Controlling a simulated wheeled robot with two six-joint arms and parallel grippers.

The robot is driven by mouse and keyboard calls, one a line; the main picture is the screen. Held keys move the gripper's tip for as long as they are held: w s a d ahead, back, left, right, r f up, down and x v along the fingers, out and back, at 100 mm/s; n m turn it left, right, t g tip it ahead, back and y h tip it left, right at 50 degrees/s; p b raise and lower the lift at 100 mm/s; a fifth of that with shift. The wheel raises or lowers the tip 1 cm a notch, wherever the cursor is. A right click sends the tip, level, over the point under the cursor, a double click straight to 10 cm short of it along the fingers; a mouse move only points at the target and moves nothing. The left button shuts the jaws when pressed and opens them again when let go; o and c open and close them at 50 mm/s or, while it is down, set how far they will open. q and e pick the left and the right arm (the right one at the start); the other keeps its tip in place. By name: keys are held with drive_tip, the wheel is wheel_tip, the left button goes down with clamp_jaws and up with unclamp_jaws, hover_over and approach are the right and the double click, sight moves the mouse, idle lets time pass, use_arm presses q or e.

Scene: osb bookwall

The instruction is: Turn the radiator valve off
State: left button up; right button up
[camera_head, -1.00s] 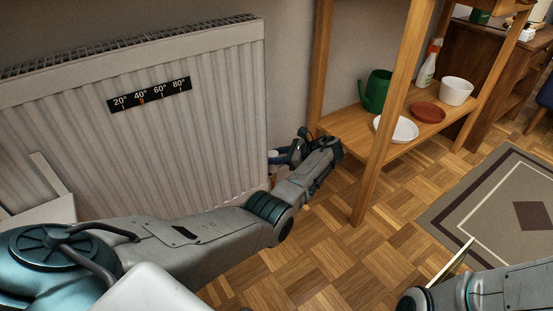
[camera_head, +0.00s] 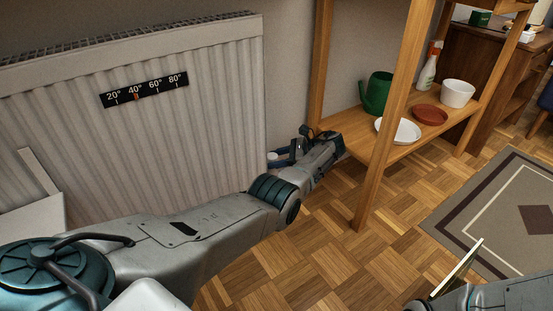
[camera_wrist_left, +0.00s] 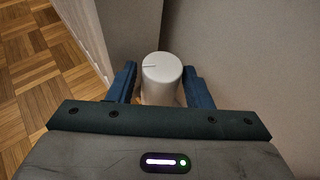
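The radiator valve is a white round knob (camera_wrist_left: 161,72) with a thin dark line on its top, seen in the left wrist view. My left gripper (camera_wrist_left: 161,86) has its two blue fingers apart, one on each side of the knob. A narrow gap shows on the knob's left; on its right I cannot tell whether the finger touches. In the head view my left gripper (camera_head: 282,157) is low beside the radiator's right edge, and a bit of the white knob (camera_head: 272,156) shows there. The radiator (camera_head: 140,130) is white and ribbed. My right arm enters at bottom right; its gripper is not seen.
A black temperature strip (camera_head: 145,90) with an orange mark near 40° is on the radiator. A wooden shelf (camera_head: 350,127) stands close right of my left gripper, holding a green watering can (camera_head: 377,93), white plate (camera_head: 398,130) and other items. Parquet floor (camera_head: 330,250) is open in front.

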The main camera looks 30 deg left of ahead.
use_arm(q)
drive_tip(key=b+v, duration=0.3)
drive_tip(key=v, duration=0.4)
drive_tip(key=shift+w+d, duration=0.15)
drive_tip(key=shift+d, duration=0.05)
drive_tip(key=shift+c, duration=0.3)
